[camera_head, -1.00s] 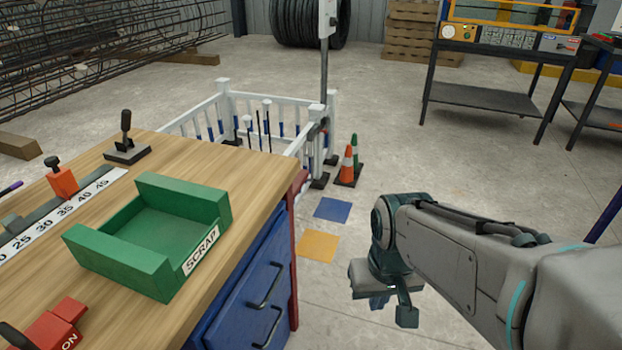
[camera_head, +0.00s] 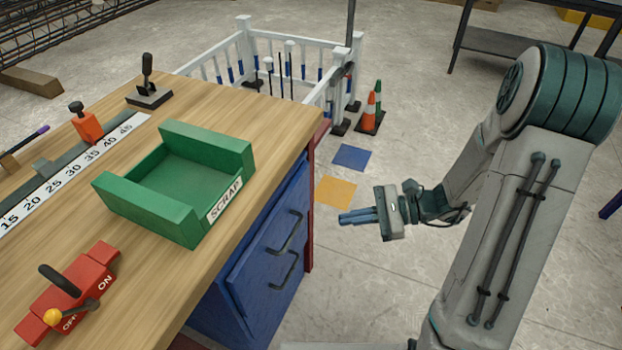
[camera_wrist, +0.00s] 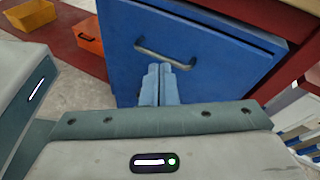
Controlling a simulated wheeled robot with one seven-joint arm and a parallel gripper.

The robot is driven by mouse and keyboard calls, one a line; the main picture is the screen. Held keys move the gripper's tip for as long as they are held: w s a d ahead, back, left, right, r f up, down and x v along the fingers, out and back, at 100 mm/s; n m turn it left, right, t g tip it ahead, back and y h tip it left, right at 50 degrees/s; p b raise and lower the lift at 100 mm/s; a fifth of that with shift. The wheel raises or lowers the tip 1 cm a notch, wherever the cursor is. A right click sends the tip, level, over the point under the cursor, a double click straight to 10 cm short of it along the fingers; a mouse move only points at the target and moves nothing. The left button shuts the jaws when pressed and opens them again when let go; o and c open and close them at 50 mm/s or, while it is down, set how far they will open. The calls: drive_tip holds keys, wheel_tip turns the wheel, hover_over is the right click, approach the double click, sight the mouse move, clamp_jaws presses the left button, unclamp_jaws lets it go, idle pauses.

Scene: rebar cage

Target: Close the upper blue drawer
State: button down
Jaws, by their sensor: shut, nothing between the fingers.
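The blue drawers are in the right side of the wooden bench, with two dark bar handles, one above the other. The upper blue drawer (camera_head: 268,238) seems to stand out a little from the bench, but the head view does not show its gap clearly. In the wrist view a blue drawer front (camera_wrist: 215,75) with a grey bar handle (camera_wrist: 166,55) fills the middle; I cannot tell which drawer it is. My gripper (camera_head: 343,217) is shut and empty, pointing left towards the drawers, apart from them. Its fingertips (camera_wrist: 160,68) overlap the handle's lower edge in the wrist view.
A green scrap tray (camera_head: 150,208), a red switch (camera_head: 75,290) and a ruler stop (camera_head: 85,125) are on the bench top (camera_head: 185,280). Beyond the bench are a white railing (camera_head: 300,38) and traffic cones (camera_head: 372,108).

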drive_tip(key=w+d+f+m+t+y, duration=0.2)
drive_tip(key=w+d+f+m+t, duration=0.15)
drive_tip(key=w+m+t, duration=0.3)
drive_tip(key=b, duration=0.1)
approach(300, 180)
drive_tip(key=shift+m, duration=0.35)
drive_tip(key=x, duration=0.7)
drive_tip(key=shift+f, duration=0.2)
drive_tip(key=shift+t, duration=0.25)
